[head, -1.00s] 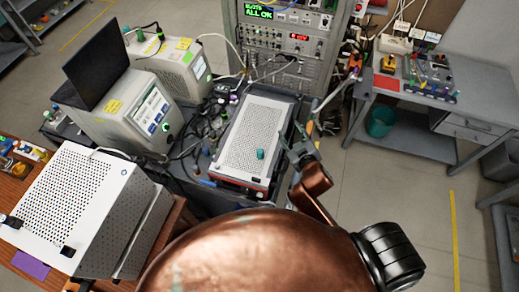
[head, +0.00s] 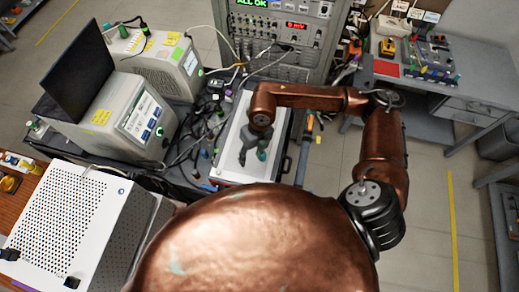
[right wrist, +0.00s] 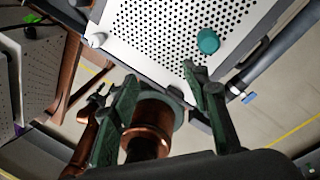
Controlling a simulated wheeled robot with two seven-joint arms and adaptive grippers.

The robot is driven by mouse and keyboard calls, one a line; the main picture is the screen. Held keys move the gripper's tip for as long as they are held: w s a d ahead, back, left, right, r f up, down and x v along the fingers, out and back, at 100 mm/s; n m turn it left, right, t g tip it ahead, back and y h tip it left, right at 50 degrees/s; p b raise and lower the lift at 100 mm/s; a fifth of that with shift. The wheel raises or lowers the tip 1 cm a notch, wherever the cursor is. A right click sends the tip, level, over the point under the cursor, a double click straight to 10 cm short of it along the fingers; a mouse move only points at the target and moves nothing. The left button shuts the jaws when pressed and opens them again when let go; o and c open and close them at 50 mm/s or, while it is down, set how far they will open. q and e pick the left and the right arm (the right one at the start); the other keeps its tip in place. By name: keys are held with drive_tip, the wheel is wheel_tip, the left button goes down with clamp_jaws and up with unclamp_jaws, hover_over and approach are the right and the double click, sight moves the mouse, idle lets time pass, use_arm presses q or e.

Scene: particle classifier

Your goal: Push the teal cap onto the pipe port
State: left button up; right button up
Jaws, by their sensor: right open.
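The teal cap (head: 262,155) is a small rounded piece on the white perforated top of a box (head: 233,152). My right gripper (head: 251,153) is over that box, close beside the cap. In the right wrist view the gripper (right wrist: 160,75) is open with nothing held. The cap (right wrist: 208,41) lies just beyond the right fingertip, not between the fingers. I cannot make out a pipe port for certain. In the right wrist view, a small copper arm with a dark claw-like end (right wrist: 97,97) looks like my left gripper; its opening is unclear.
A grey instrument (head: 130,115) with a dark laptop (head: 75,62) stands left of the box, with cables between. A rack (head: 285,35) stands behind. A white perforated case (head: 72,222) is at the lower left. Clear floor (head: 335,165) lies right of the box.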

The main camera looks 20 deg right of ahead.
drive_tip(key=d, duration=0.1)
drive_tip(key=w+d+h, duration=0.1)
drive_tip(key=d, duration=0.1)
drive_tip(key=w+d+h, duration=0.1)
drive_tip(key=d, duration=0.1)
drive_tip(key=shift+w+d+f+m, duration=0.1)
drive_tip(key=shift+d+f+m, duration=0.15)
drive_tip(key=shift+f+m, duration=0.05)
wheel_tip(320, 180, down, 6)
drive_tip(key=shift+d+p, duration=0.15)
drive_tip(key=shift+p, duration=1.1)
drive_tip(key=shift+f, duration=0.55)
drive_tip(key=shift+c, duration=0.5)
drive_tip(key=c, duration=0.9)
drive_tip(key=shift+w+r, duration=0.1)
